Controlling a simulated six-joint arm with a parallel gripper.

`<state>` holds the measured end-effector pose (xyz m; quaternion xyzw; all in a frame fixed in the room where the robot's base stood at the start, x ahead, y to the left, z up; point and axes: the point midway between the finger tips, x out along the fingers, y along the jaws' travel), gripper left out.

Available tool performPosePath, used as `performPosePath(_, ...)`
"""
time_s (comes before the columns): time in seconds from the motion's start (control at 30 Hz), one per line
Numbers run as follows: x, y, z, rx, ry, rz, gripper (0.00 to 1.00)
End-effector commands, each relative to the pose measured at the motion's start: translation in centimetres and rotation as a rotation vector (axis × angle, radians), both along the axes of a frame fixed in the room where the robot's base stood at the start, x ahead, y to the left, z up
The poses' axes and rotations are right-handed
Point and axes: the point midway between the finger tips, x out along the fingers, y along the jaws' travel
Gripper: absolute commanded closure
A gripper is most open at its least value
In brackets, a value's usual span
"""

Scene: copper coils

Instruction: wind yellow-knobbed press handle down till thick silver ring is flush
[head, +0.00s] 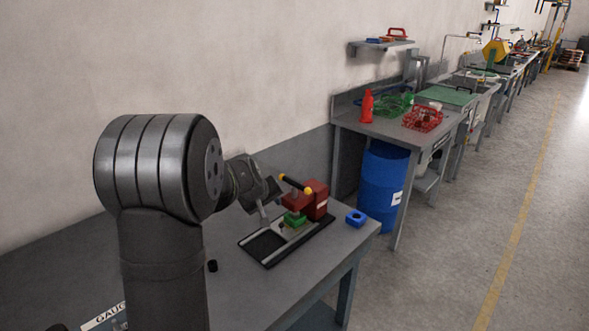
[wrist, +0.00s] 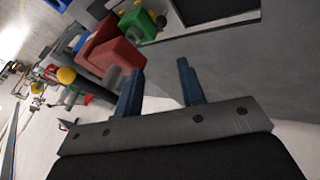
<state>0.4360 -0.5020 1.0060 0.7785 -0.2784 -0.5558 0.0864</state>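The press stands on a black base plate (head: 258,262) on the grey bench. It has a red body (head: 318,198), a dark handle bar (head: 296,185) with a yellow knob (head: 308,191) at each end, and a green block (head: 294,218) under its red head. In the wrist view the red body (wrist: 108,50), a yellow knob (wrist: 66,75) and the green block (wrist: 138,25) lie beyond the fingers.
A blue block with a hole (head: 356,217) lies right of the press near the bench edge. Beyond stand a blue barrel (head: 383,185) and another bench with a red bottle (head: 367,105) and a red basket (head: 422,119). A wall runs behind. The bench's front is mostly clear.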

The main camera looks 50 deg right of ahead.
Motion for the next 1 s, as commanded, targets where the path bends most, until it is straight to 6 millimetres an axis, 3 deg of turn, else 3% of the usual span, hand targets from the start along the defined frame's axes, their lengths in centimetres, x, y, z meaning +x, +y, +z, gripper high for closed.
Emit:
performPosePath(0.03, -0.2, -2.4, 1.6, 0.001, 0.004, -0.045, 0.64)
performPosePath(0.13, -0.8, -5.8, 4.2, 0.021, 0.023, -0.116, 0.64)
performPosePath(0.4, -0.8, -10.2, 6.5, 0.146, 0.140, -0.116, 0.64)
performPosePath(0.7, 0.1, -11.9, 7.5, 0.361, 0.266, 0.062, 0.64)
performPosePath(1.0, 0.4, -11.5, 8.6, 0.515, 0.317, 0.259, 0.64)
